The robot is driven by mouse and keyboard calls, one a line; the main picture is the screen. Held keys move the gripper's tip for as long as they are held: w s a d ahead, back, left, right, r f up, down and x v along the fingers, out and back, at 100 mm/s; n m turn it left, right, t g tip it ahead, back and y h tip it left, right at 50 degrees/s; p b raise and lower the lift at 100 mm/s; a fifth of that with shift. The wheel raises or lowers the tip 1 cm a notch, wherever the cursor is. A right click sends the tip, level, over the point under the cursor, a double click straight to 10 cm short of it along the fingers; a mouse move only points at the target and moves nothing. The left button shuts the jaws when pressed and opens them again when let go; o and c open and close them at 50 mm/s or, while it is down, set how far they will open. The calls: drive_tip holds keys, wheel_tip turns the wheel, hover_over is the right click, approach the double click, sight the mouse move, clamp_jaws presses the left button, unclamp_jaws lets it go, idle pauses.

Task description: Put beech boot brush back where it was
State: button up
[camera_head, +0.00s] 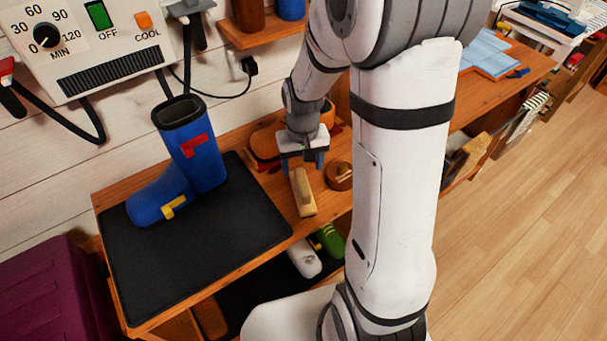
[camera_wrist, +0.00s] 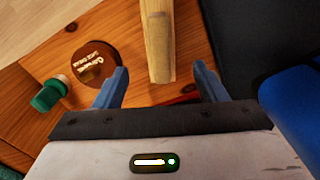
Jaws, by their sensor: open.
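The beech boot brush (camera_head: 303,193), a pale wooden bar, lies on the wooden bench top just right of the black mat. It also shows in the wrist view (camera_wrist: 159,45), upper middle, running away from me. My gripper (camera_head: 302,160) points down over the bench at the brush's far end. In the wrist view my gripper (camera_wrist: 161,82) is open, its two blue-grey fingers apart. The near end of the brush lies ahead of the gap between them. Nothing is held. The brush's underside is hidden.
A round brown tin (camera_head: 339,176) sits close right of the brush. A blue boot (camera_head: 195,150) stands on the black mat (camera_head: 240,225) at left. A green-capped bottle (camera_wrist: 48,95) shows in the wrist view. A wall-mounted control box (camera_head: 90,40) is at upper left.

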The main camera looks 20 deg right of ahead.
wheel_tip(320, 180, up, 3)
drive_tip(key=shift+s+f, duration=0.1)
drive_tip(key=s+r+t, duration=0.2)
drive_tip(key=s+r, duration=0.9)
drive_tip(key=s, duration=0.2)
drive_tip(key=shift+s+r, duration=0.15)
drive_tip(key=shift+s, duration=0.05)
drive_tip(key=shift+d+r, duration=0.1)
wheel_tip(320, 180, up, 8)
drive_tip(key=p, duration=0.7)
drive_tip(key=shift+s+f+t, duration=0.2)
drive_tip(key=shift+f+t, duration=0.05)
drive_tip(key=shift+t, duration=0.05)
